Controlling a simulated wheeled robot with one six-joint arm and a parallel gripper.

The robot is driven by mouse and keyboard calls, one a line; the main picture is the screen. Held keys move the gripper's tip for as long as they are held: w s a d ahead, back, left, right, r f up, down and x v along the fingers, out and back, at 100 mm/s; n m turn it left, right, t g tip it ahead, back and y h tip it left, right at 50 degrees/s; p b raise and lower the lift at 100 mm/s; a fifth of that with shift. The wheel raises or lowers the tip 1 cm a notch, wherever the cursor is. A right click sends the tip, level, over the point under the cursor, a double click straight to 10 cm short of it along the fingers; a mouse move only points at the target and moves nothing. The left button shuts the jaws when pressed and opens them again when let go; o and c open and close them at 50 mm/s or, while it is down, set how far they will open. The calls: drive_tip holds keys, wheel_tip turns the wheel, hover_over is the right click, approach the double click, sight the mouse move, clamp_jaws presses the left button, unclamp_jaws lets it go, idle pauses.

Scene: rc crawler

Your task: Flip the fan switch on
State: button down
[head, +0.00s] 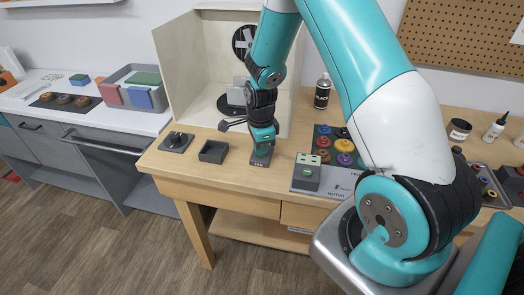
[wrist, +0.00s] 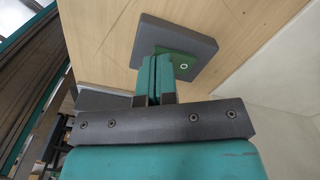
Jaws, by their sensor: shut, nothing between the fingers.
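The fan switch box (head: 259,163), a small dark grey block, stands near the front edge of the wooden table in the head view. In the wrist view its dark square body (wrist: 158,31) shows with a green part (wrist: 187,67) bearing a small pale ring. My gripper (head: 263,143) points down right over the box, mostly covering its top. In the wrist view my gripper (wrist: 157,68) has its teal fingers shut together, with nothing between them. The fingertips are at the green part; I cannot tell whether they touch it. The fan (head: 240,38) is partly hidden behind my arm.
Left of the switch box are a dark open tray (head: 213,152) and a black knob box (head: 176,142). To the right is a grey box with a green button (head: 307,172), near colored round parts (head: 344,146). A spray booth (head: 187,62) stands behind.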

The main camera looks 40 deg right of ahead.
drive_tip(key=shift+f, duration=0.2)
drive_tip(key=shift+r, duration=0.1)
wheel_tip(320, 180, up, 7)
drive_tip(key=p, duration=0.5)
idle(0.6)
